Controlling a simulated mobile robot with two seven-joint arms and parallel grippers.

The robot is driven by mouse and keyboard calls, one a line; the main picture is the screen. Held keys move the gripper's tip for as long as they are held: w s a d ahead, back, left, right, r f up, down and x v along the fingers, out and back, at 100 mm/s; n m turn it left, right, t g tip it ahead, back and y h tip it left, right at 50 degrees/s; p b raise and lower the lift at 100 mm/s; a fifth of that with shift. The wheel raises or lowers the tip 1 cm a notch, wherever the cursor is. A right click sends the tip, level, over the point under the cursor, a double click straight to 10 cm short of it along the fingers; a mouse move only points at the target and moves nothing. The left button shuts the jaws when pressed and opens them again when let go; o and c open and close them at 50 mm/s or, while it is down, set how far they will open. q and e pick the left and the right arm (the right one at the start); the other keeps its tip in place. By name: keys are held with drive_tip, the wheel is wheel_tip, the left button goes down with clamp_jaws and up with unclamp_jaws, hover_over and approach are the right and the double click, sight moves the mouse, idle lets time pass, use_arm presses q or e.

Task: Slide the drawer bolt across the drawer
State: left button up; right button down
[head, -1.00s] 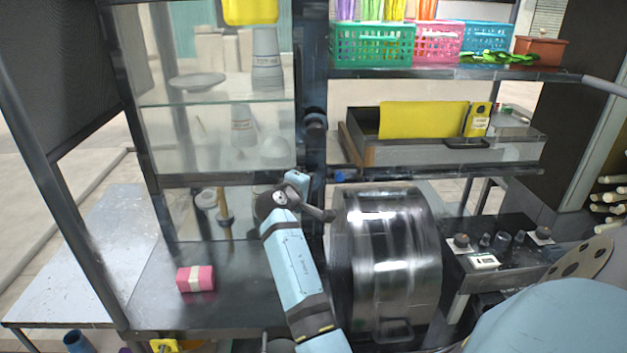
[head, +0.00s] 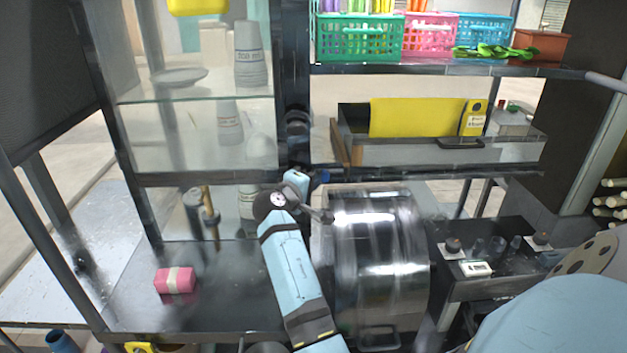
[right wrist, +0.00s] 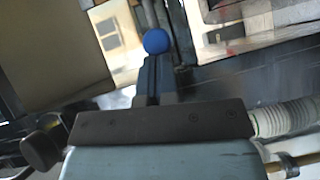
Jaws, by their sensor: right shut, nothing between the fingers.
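The drawer (head: 440,152) is a wide tray with a dark handle under the right shelf, with a yellow cloth over it. A small blue knob (head: 323,176), apparently the drawer bolt's, shows at the drawer's lower left by the dark post. It is a blue ball in the right wrist view (right wrist: 157,41). My right gripper (head: 309,181) is small and partly hidden by its wrist, close to the left of the knob. In the right wrist view its shut, empty fingers (right wrist: 150,75) point at the ball; I cannot tell whether they touch. My left gripper is not in view.
A shiny metal drum (head: 378,255) stands right beside my right forearm, below the drawer. A dark post (head: 294,120) and glass shelves (head: 195,97) are to the left. A pink bundle (head: 175,280) lies on the dark lower counter. Coloured baskets (head: 360,40) stand above the drawer.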

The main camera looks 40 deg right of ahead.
sight(338, 172)
drive_tip(key=shift+a, duration=0.15)
drive_tip(key=s+d, duration=0.1)
drive_tip(key=s+d+p, duration=0.1)
drive_tip(key=d, duration=0.1)
drive_tip(key=shift+s+d, duration=0.1)
drive_tip(key=shift+s, duration=0.15)
idle(0.4)
